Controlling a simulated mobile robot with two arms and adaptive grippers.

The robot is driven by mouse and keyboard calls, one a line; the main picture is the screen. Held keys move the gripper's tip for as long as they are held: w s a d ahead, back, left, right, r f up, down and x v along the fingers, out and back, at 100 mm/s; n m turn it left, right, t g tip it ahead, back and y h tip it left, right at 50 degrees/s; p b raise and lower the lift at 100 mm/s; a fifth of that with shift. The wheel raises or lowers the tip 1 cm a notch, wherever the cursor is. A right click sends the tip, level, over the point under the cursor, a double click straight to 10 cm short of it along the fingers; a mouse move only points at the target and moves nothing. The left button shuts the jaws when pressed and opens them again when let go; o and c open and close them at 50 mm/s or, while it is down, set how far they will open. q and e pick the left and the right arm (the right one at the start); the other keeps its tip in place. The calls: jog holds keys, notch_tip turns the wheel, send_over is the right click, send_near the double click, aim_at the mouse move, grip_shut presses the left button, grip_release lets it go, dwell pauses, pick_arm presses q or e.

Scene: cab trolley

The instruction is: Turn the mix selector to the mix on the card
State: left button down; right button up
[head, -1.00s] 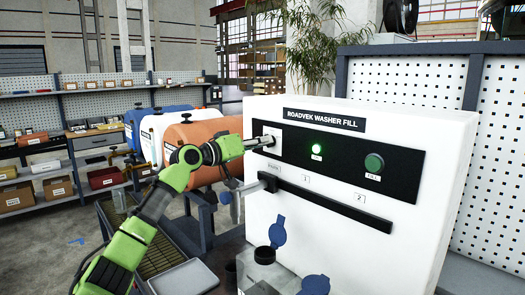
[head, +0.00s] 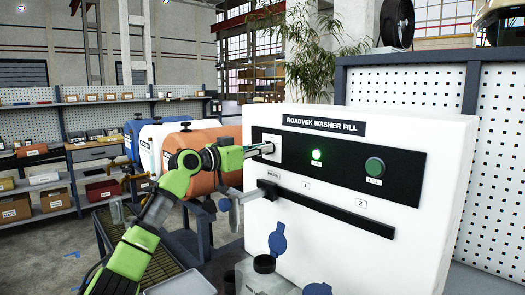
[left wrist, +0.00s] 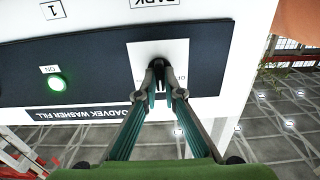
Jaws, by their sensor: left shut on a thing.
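The washer fill machine (head: 400,140) is a white cabinet with a black panel. The mix selector is a small dark knob on a white square plate (head: 273,140) at the panel's left end. In the left wrist view the plate (left wrist: 180,55) is seen upside down, with print mostly covered by my fingers. My left gripper (head: 264,149) is at the plate; in the left wrist view its fingertips (left wrist: 162,92) are closed in around the knob, which they largely hide. The selector's pointer direction cannot be read. I cannot make out the card. My right gripper is not in view.
A lit green lamp (head: 316,154) and green fill button (head: 375,167) sit right of the selector. Coloured drums stand left, behind my arm.

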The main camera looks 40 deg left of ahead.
pick_arm(q)
jog(key=shift+f, duration=0.15)
jog(key=c, duration=2.2)
grip_release()
jog(key=shift+o, duration=0.2)
jog(key=s+a, duration=0.1)
jog(key=s, duration=1.1)
